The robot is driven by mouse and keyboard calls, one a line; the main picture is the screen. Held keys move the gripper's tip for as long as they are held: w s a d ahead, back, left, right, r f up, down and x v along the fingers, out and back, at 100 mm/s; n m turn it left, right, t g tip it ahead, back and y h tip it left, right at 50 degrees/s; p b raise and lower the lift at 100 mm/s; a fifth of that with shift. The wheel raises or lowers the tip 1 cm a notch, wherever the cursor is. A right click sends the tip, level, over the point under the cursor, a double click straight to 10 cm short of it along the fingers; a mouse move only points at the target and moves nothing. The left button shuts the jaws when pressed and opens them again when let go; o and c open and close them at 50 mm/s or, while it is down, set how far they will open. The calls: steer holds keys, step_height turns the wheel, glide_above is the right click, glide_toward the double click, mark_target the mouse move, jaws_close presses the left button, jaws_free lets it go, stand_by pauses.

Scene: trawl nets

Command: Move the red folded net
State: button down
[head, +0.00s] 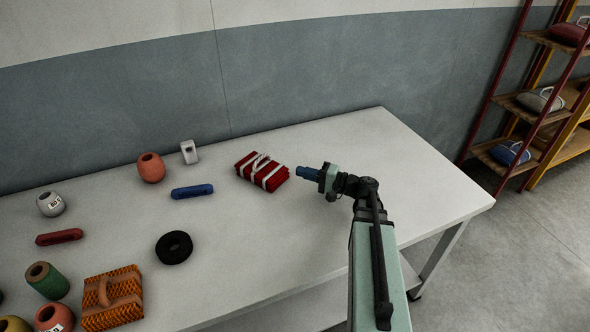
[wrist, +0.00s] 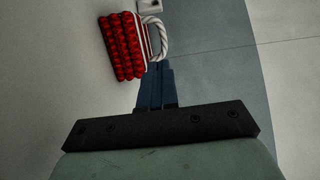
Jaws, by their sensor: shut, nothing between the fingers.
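The red folded net (head: 266,178) lies on the white table, a red bundle tied with white straps and a white rope loop on top. My gripper (head: 298,171) is just to the right of it in the head view, its blue fingers pointing left toward it. In the wrist view the net (wrist: 122,48) is ahead of my fingers (wrist: 155,66), up and to the left, with the white rope handle (wrist: 155,38) near the fingertips. The fingers are shut together with nothing between them. I cannot tell whether the fingertips touch the handle.
On the white table (head: 330,135), left of the net, are a blue bar (head: 192,191), a white block (head: 188,151), an orange float (head: 151,167) and a black ring (head: 174,247). An orange net bundle (head: 112,299) lies front left. The table right of the net is mostly clear. Shelves (head: 535,100) stand right.

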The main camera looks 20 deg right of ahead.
mark_target(269, 165)
steer(key=w+d, duration=0.1)
steer(key=d, duration=0.1)
steer(key=w+d, duration=0.2)
steer(key=w+d+f, duration=0.1)
steer(key=d, duration=0.1)
steer(key=shift+w+d, duration=0.15)
steer(key=shift+d, duration=0.05)
steer(key=x, duration=0.9)
steer(key=shift+w+a, duration=0.25)
steer(key=a, duration=0.3)
steer(key=shift+a, duration=0.5)
steer(key=shift+a, duration=2.1)
steer(key=shift+d, duration=0.1)
